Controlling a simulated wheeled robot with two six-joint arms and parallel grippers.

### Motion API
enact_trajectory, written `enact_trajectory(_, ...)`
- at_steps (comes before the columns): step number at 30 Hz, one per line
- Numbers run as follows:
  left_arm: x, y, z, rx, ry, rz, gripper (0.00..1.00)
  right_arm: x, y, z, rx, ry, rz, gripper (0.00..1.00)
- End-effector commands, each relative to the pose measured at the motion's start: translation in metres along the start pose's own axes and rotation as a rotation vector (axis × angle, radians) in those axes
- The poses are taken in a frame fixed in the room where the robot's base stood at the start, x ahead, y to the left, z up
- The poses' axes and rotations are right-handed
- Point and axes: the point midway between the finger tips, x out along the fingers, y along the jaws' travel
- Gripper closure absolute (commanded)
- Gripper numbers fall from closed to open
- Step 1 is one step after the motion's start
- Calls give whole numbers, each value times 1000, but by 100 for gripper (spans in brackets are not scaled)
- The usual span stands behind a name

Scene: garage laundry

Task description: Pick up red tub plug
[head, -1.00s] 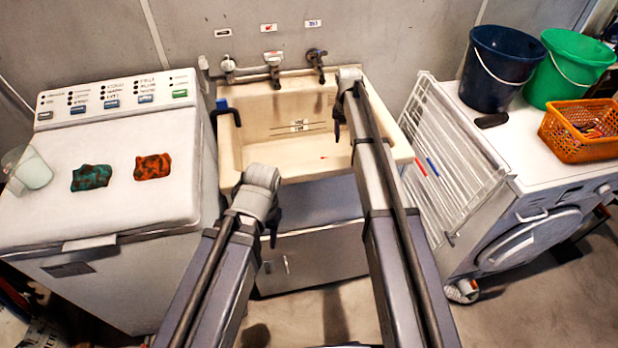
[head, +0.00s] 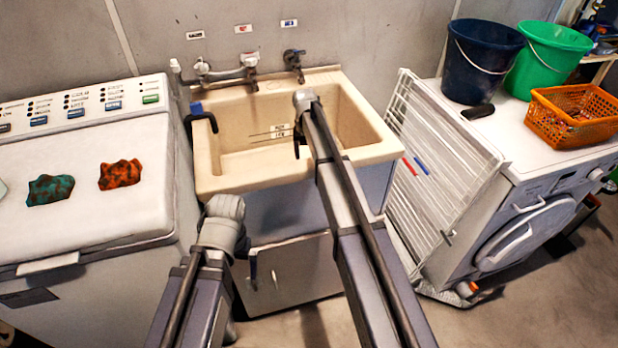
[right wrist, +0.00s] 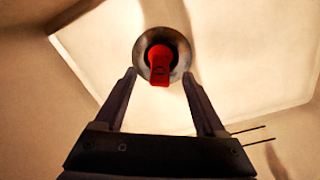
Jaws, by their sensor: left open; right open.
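The red tub plug (right wrist: 160,66) sits in the round metal drain ring (right wrist: 143,50) on the floor of the cream sink (head: 228,165). In the right wrist view my right gripper (right wrist: 159,76) is open, its fingertips on either side of the plug and drain in the picture. The fingers do not grip it, and the gap in depth is hard to tell. In the head view my right arm reaches into the sink and the plug cannot be made out. My left gripper (head: 253,268) is open and empty, pointing down in front of the sink cabinet.
Taps (head: 250,68) line the sink's back wall. A white washer (head: 90,215) with two cloths stands left. A folded drying rack (head: 440,170) leans against the right-hand machine (head: 520,170), which carries buckets (head: 480,65) and an orange basket (head: 570,115).

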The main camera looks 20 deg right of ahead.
Motion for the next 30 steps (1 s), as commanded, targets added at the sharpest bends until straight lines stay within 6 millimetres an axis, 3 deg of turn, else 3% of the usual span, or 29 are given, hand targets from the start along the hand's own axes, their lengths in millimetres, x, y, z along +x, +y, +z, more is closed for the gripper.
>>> enact_trajectory(10, 44, 4, -3, 0, 0, 0, 0, 45, -1, -8, 0, 0, 0, 28)
enact_trajectory(20, 46, 4, -3, 0, 0, 0, 0, 47, -1, -8, 0, 0, 0, 28)
enact_trajectory(30, 46, 4, -3, 0, 0, 0, 0, 47, -1, -8, 0, 0, 0, 65)
